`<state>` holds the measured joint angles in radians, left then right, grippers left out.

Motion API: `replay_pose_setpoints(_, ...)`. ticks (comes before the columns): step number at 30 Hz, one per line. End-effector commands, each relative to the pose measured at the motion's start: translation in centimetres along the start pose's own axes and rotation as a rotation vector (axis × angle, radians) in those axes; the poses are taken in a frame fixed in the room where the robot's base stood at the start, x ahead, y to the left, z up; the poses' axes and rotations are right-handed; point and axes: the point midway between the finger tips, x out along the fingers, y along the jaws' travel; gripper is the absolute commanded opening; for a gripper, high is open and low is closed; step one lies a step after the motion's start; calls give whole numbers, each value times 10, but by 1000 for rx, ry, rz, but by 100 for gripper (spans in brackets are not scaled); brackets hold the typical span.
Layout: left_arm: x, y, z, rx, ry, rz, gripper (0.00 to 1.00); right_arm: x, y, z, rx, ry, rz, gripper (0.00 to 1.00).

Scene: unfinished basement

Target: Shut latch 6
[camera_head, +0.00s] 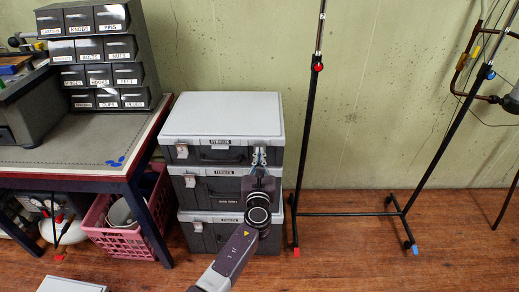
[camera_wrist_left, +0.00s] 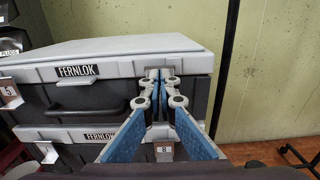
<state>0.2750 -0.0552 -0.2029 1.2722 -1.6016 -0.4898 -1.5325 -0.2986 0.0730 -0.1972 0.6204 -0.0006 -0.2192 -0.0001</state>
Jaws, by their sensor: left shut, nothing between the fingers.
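A stack of three grey and dark cases stands against the wall. The top case (camera_head: 222,120) has a pale lid and a FERNLOK label; it also shows in the wrist view (camera_wrist_left: 95,60). My left gripper (camera_head: 259,156) is shut and empty at the right part of the top case's front. In the wrist view its fingertips (camera_wrist_left: 160,74) meet at the lid seam and hide the latch spot there. No latch numbered 6 can be read. A left latch (camera_wrist_left: 10,94) with a tag that seems to read 5 shows on the top case. A tag reading 8 (camera_wrist_left: 164,151) shows below.
A workbench (camera_head: 80,152) with a drawer cabinet (camera_head: 104,76) stands left of the cases, a pink basket (camera_head: 128,235) under it. A black wheeled stand (camera_head: 345,213) is close on the right. Wooden floor in front is mostly clear.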

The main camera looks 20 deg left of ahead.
Motion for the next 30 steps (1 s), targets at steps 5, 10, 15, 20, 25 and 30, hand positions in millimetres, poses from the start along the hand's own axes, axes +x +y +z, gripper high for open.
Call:
replay_pose_setpoints(5, 0, 0, 1, 0, 0, 0, 0, -1, 1, 1, 0, -2, 2, 66)
replay_pose_setpoints(10, -6, 0, 2, 0, 0, 1, 0, -4, 2, 1, 0, -2, 2, 66)
replay_pose_setpoints(15, -15, 1, 2, 1, 1, 1, 0, -8, 2, 1, -1, -3, 2, 66)
replay_pose_setpoints(20, -23, 0, 1, 1, 1, 0, 0, -11, 3, 1, -2, -3, 3, 66)
replay_pose_setpoints(25, -31, 0, 2, 1, 0, 0, 0, -13, 4, 1, -3, -4, 4, 66)
replay_pose_setpoints(30, -40, 0, 2, 1, 0, 1, 0, -16, 4, 1, -4, -4, 5, 66)
